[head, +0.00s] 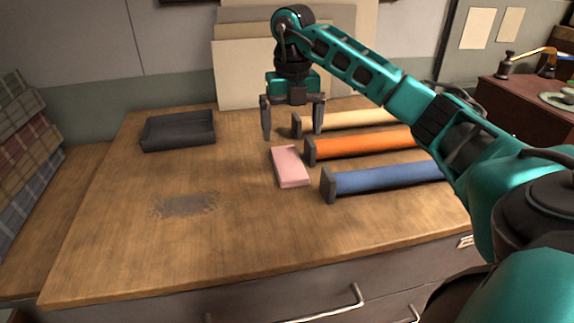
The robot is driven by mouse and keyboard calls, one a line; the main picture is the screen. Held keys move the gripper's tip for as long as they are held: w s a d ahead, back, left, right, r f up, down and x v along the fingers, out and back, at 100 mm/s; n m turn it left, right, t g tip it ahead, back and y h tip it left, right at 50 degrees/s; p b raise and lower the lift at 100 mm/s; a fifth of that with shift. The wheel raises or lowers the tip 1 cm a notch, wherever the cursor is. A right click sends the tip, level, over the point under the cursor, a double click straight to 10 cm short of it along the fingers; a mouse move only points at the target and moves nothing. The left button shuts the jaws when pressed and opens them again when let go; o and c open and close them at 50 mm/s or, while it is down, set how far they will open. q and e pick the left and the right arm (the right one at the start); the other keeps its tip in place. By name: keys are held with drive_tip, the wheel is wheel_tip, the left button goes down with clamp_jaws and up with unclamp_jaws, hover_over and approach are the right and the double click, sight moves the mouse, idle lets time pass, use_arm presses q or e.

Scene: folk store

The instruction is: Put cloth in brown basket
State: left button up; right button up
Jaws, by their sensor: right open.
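A small pink folded cloth (291,168) lies flat on the wooden table, near its middle. A low, open-topped dark basket (178,146) stands at the table's back left; it looks dark grey rather than brown, and it appears empty. My right gripper (292,133) points down with its two fingers apart, behind and above the pink cloth. Nothing shows between the fingers. My left gripper is not in view.
Cream (362,119), orange (365,144) and blue (387,177) fabric rolls with dark end plates lie right of the cloth. Boards (243,75) lean at the back. Stacked plaid fabrics (20,165) stand at the left. The table's left and front are clear, with a worn grey patch (185,205).

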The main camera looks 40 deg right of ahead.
wheel_tip(320, 180, down, 11)
drive_tip(key=shift+s+d+r, duration=0.1)
idle(0.4)
drive_tip(key=shift+c, duration=0.2)
drive_tip(key=c, duration=1.2)
drive_tip(key=shift+o, duration=0.2)
wheel_tip(320, 180, up, 13)
drive_tip(key=p, duration=0.1)
wheel_tip(320, 180, up, 7)
drive_tip(key=p, duration=0.3)
hover_over(292, 172)
